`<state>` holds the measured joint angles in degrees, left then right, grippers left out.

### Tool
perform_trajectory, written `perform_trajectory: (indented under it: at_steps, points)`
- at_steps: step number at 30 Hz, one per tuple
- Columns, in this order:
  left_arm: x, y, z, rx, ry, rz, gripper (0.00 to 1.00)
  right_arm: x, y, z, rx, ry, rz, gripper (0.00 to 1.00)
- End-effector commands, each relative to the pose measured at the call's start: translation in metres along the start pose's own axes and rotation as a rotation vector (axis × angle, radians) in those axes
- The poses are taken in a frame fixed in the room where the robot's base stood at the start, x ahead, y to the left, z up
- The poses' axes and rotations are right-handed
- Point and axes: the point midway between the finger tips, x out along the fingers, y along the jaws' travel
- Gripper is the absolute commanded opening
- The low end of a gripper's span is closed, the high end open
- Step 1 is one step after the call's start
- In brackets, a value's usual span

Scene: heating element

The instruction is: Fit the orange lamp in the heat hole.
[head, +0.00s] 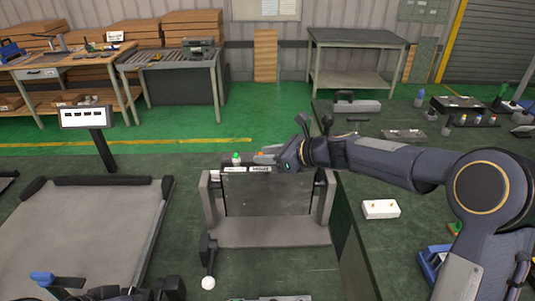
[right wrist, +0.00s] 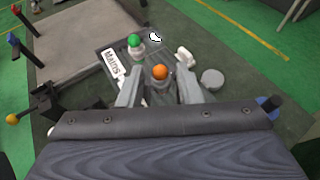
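The orange lamp (right wrist: 160,72) stands between the two grey fingers of my right gripper (right wrist: 159,82) in the right wrist view. A gap seems to show on each side of it, so the fingers look open around it. In the head view my right gripper (head: 268,155) is over the top of the grey panel stand (head: 267,195), with the orange lamp (head: 259,153) small at its tips. The heat hole cannot be made out. Whether the lamp's base is seated is hidden.
A green lamp (right wrist: 134,40) and a "Mains" label (right wrist: 113,70) are beside the orange lamp. A lever with a white ball (head: 208,283) is at the stand's front left. A white box (head: 380,209) lies on the green table at right. A grey platform (head: 85,235) is at left.

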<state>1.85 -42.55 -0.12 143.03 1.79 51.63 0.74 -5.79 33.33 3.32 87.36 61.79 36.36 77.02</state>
Motion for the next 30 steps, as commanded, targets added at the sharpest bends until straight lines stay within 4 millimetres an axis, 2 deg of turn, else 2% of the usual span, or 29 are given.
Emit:
perform_trajectory:
  at_steps: [11, 14, 24, 30]
  points:
    - [0.001, 0.0, 0.0, 0.0, 0.0, 0.0, 0.36, -0.003, 0.0, 0.0, -0.001, 0.0, -0.001, 0.4]
    - [0.003, -0.001, 0.001, 0.0, 0.0, 0.0, 0.36, -0.014, -0.001, 0.0, -0.001, -0.001, -0.004, 0.4]
    - [0.009, -0.004, 0.004, 0.0, 0.0, 0.0, 0.36, -0.068, -0.001, 0.0, -0.002, -0.001, -0.003, 0.4]
    - [0.01, -0.004, 0.005, 0.0, 0.0, 0.0, 0.36, -0.079, 0.0, 0.0, 0.0, 0.0, -0.001, 0.4]
